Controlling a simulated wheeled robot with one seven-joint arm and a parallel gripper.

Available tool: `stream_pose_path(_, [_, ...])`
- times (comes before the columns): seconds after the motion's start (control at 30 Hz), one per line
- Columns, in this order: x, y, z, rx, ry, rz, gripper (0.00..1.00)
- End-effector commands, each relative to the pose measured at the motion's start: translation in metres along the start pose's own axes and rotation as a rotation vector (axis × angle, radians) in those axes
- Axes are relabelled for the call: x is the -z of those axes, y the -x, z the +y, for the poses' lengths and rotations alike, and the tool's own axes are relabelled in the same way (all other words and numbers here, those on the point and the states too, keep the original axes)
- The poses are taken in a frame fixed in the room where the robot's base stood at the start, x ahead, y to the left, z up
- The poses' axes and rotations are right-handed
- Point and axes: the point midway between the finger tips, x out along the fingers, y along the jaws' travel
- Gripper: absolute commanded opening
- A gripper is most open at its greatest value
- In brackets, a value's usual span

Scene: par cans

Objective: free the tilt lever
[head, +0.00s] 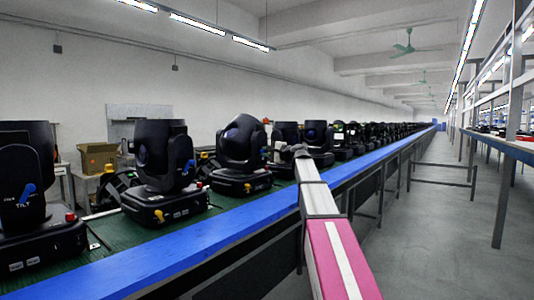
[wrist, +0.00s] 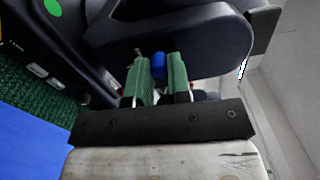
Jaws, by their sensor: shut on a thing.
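In the wrist view, the blue tilt lever (wrist: 159,61) sits on the side of a black moving-head light (wrist: 200,38). My gripper (wrist: 159,70), with green finger pads, is shut on the lever, one pad on each side. Only the lever's rounded blue end shows between the pads. In the head view, my gripper (head: 299,151) reaches in among the lights on the bench, and its fingers and the held lever are too small or hidden to make out.
Black lights stand in a long row on the green bench top (head: 103,236), which has a blue front edge (head: 190,245). Near lights (head: 165,165) stand left of my arm, with other blue levers (head: 27,192) showing.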

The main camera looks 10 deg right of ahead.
Motion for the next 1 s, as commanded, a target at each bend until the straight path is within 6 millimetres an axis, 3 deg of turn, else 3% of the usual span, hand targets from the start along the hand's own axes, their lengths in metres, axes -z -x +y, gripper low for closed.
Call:
stream_pose_path(0.33, [-0.001,0.001,0.001,-0.003,0.004,-0.001,0.00])
stream_pose_path(0.37, [-0.001,0.001,0.001,-0.003,0.003,-0.001,0.28])
stream_pose_path(0.4, [-0.001,0.001,0.001,-0.003,0.003,-0.001,0.41])
stream_pose_path(0.43, [-0.001,0.001,0.001,-0.003,0.003,-0.001,0.44])
stream_pose_path(0.77, [-0.001,0.004,0.001,-0.001,0.002,0.000,0.44])
stream_pose_path(1.0, [-0.002,0.038,0.001,-0.001,0.003,0.002,0.44])
